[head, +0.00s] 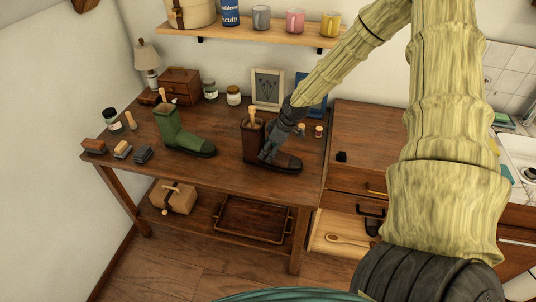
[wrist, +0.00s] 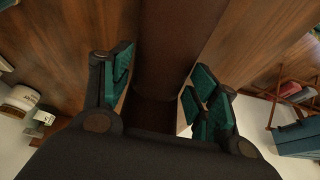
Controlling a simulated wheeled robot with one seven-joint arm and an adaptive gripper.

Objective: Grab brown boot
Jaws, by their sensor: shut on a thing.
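The brown boot (head: 253,141) stands upright on the wooden table, its dark toe pointing right. A wooden stick pokes out of its top. My gripper (head: 272,151) reaches down from the upper right and is shut on the boot around the shaft and ankle. In the wrist view, the green-padded fingers of my gripper (wrist: 158,90) lie on both sides of the brown boot (wrist: 175,50). Part of the boot is hidden behind the gripper.
A green boot (head: 178,138) stands to the left on the table (head: 225,167). Several brushes lie at the table's left end. Jars, a small wooden chest (head: 179,86) and picture frames (head: 267,88) stand along the back. A shelf (head: 250,34) with mugs hangs above. An open drawer (head: 340,238) is at lower right.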

